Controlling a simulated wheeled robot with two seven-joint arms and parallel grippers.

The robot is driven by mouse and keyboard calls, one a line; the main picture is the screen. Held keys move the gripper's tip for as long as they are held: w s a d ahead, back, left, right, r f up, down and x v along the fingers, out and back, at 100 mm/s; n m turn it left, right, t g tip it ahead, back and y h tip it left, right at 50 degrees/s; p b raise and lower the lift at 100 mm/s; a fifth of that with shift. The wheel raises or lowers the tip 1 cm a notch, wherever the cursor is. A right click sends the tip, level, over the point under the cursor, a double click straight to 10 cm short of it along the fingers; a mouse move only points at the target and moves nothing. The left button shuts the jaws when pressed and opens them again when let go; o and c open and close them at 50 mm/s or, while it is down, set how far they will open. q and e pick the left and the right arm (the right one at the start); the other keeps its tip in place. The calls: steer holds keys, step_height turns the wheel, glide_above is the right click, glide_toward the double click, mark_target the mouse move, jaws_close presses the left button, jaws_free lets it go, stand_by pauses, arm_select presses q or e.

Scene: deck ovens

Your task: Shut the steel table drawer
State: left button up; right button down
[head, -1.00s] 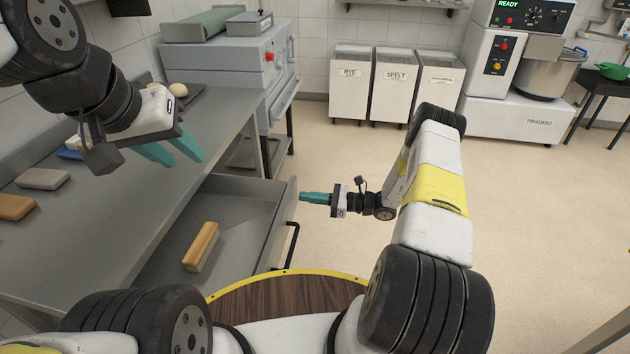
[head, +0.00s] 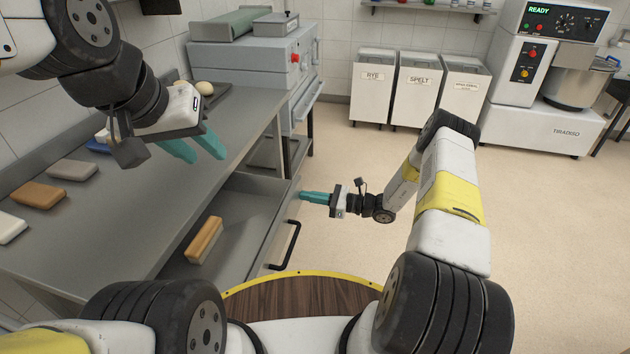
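The steel table drawer (head: 262,207) stands pulled out from under the steel table (head: 120,225). Its black bar handle (head: 291,247) is on its front face, toward the right. A wooden-backed block (head: 205,240) lies inside the drawer. My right gripper (head: 306,196) points left, with its teal fingertips at the top edge of the drawer front, above the handle; contact cannot be made out. Its fingers look close together, but whether they are shut is unclear. My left gripper (head: 193,149) hangs above the table top, its two teal fingers apart and nothing between them.
Several blocks, including a brown one (head: 38,195) and a grey one (head: 73,170), lie on the table top. White bins (head: 371,88) and a mixer (head: 540,85) line the back. The floor to the right is clear.

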glide_toward(236, 194)
steer(key=w+a+r, duration=0.1)
steer(key=a, duration=0.1)
steer(key=w+a+r, duration=0.1)
steer(key=a+r, duration=0.1)
steer(key=a, duration=0.1)
steer(key=a+r, duration=0.1)
steer(key=a, duration=0.2)
steer(key=shift+w+a+r, duration=0.25)
steer(key=shift+w+r, duration=0.05)
steer(key=shift+w, duration=0.1)
steer(key=shift+w+a+r, duration=0.1)
steer(key=shift+w+a, duration=0.05)
steer(key=shift+a, duration=0.25)
steer(key=shift+a+r, duration=0.1)
